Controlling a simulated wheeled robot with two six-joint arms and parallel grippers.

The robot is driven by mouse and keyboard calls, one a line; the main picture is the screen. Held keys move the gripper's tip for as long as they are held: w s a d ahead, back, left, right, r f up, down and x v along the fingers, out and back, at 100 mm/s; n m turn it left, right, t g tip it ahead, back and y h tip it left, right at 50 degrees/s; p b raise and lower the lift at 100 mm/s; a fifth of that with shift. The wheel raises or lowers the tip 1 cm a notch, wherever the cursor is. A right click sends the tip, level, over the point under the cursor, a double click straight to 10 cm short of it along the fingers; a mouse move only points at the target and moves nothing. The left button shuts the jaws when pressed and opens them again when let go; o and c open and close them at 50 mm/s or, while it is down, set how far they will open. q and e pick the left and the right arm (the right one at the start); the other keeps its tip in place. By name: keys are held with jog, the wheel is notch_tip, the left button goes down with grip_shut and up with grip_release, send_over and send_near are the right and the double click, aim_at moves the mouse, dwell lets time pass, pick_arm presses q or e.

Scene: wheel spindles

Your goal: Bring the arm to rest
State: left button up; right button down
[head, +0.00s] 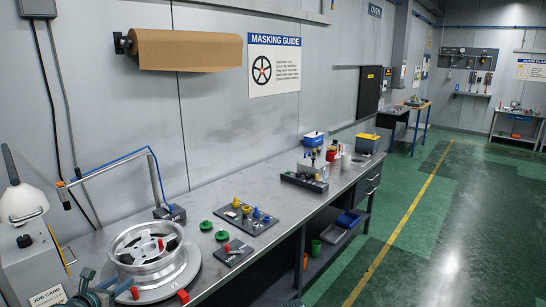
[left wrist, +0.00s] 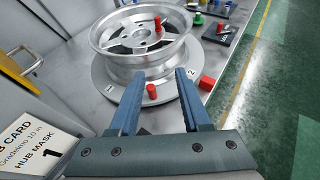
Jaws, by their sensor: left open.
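My left gripper (head: 104,284) is at the lower left of the head view, at the near side of a silver wheel (head: 146,247). In the left wrist view its two blue fingers (left wrist: 159,76) are spread apart and point toward the wheel (left wrist: 138,32). Nothing is gripped. A red plug (left wrist: 152,91) shows between the fingers, near the wheel's lower edge; I cannot tell how close it is to them. A red block (left wrist: 207,82) lies to the right of the fingers. Another red plug (left wrist: 158,22) stands up in the wheel. My right gripper is in neither view.
The wheel lies on a round grey plate (head: 190,270) on the metal bench. A job card (head: 50,297) stands at the left, beside a lamp-like device (head: 20,205). Green caps (head: 206,225) and a dark tray of coloured plugs (head: 250,217) sit farther along. Open floor is at right.

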pick_arm(q)
jog(key=s+d+f+m+g+h, duration=0.1)
jog(key=d+f+m+g, duration=0.2)
jog(key=d+m, duration=0.5)
jog(key=s+d+f+m+g+h, duration=0.1)
jog(key=d+f+m+g, duration=0.3)
jog(key=d, duration=0.6)
jog(key=s+d+f+m+g+h, duration=0.1)
jog(key=d+f+m+h, duration=0.15)
jog(key=d+m, duration=0.6)
jog(key=s+d+f+m+g+y, duration=0.4)
jog(key=s+d+m, duration=0.7)
jog(key=m, duration=0.7)
jog(key=s+g+y, duration=0.1)
jog(key=s+y, duration=0.1)
jog(key=shift+g+y, duration=0.35)
jog(key=shift+g, duration=0.05)
jog(key=shift+m, duration=0.25)
